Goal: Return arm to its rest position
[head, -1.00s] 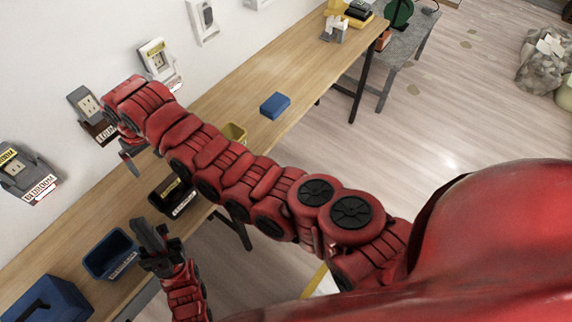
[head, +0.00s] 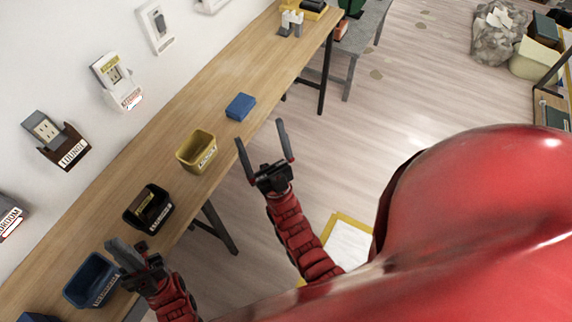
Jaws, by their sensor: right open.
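My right gripper (head: 267,155) is open and empty, its two dark fingers pointing up and apart. It is above the floor just off the table's right edge, beside the yellow bin, and its red arm is folded back close to my body. My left gripper (head: 128,256) is at the lower left, over the table's front edge and partly in front of the blue bin. Its dark fingers look close together, but the angle hides whether they are open or shut. I see nothing clearly held in it.
The long wooden table (head: 215,85) carries a yellow bin (head: 184,153), a black bin (head: 132,214), a blue bin (head: 76,290) and a blue block (head: 240,106). Wall holders, one a brown LOUNGE holder (head: 75,148), hang along the wall.

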